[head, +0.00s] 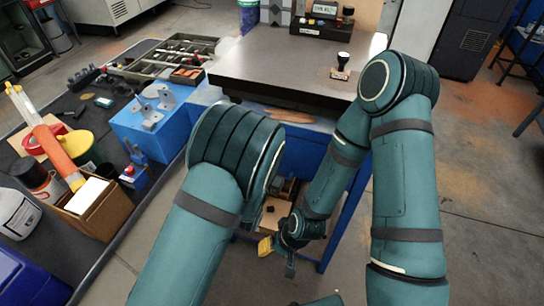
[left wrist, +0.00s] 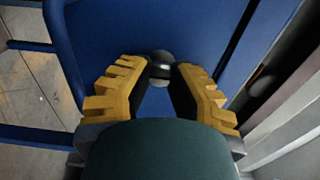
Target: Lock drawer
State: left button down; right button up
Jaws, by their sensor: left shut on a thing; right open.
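In the left wrist view my left gripper (left wrist: 161,72) has its yellow-ribbed fingers on either side of a small dark round knob (left wrist: 160,57). The knob stands before a blue panel (left wrist: 130,25); I cannot tell whether this is the drawer front or whether the knob is its lock. In the head view my left gripper is hidden behind my own arm. My right gripper (head: 278,257) is open, low in front of the blue bench (head: 343,212), with one yellow finger pad showing. It appears empty. No drawer can be clearly made out there.
The dark bench top (head: 290,65) carries a stamp-like tool (head: 341,66). Under it is an open space with brownish items, partly hidden by my arms. A cluttered cart on the left holds a blue box (head: 145,130) and a cardboard box (head: 98,212). Floor is clear at right.

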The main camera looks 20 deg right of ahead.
pick_arm(q)
jog(key=shift+w+d+r, duration=0.1)
jog(key=shift+r, duration=0.1)
jog(key=c, duration=0.7)
grip_release()
jog(key=shift+f, duration=0.1)
jog(key=shift+c, duration=0.2)
jog(key=v, duration=1.2)
